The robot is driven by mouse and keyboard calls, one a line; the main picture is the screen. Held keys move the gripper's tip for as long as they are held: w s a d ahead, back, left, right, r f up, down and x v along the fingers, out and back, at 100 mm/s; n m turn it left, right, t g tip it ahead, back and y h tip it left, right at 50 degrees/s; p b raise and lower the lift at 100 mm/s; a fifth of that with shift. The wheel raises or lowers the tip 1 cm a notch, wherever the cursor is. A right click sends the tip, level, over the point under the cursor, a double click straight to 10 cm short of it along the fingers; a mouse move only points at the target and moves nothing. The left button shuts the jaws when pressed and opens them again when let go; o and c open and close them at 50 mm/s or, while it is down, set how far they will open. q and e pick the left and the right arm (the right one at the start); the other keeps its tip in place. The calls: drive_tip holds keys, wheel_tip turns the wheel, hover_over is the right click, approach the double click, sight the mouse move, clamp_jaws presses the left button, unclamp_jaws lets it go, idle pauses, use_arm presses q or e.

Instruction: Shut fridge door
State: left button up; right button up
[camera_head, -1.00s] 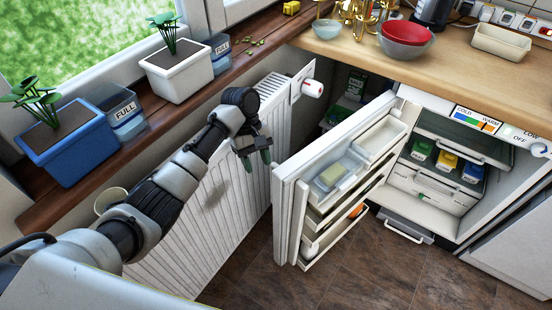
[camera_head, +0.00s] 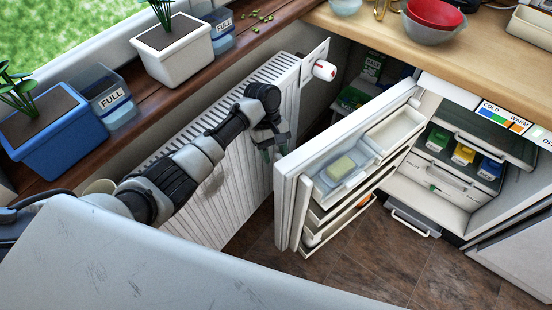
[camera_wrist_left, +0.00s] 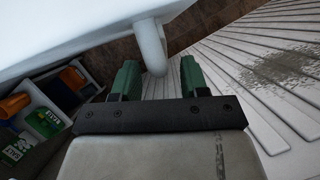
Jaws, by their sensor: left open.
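The fridge door (camera_head: 287,196) stands wide open, its shelved inner side facing the fridge (camera_head: 440,190) on the right. My left gripper (camera_head: 272,150) is open and empty, between the radiator and the outer side of the door, close to the door's top near edge. In the left wrist view the left gripper (camera_wrist_left: 158,80) shows two green fingers apart. A white rounded bar (camera_wrist_left: 151,45), which looks like the door's handle, reaches down in front of the gap between them. Whether they touch it I cannot tell. My right gripper is not in view.
Door shelves hold a container with a yellow item (camera_head: 342,166). An open drawer (camera_head: 415,220) sticks out low at the fridge. Potted plants stand on the windowsill (camera_head: 130,140).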

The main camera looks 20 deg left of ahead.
use_arm(q)
drive_tip(key=shift+x, duration=1.35)
clamp_jaws()
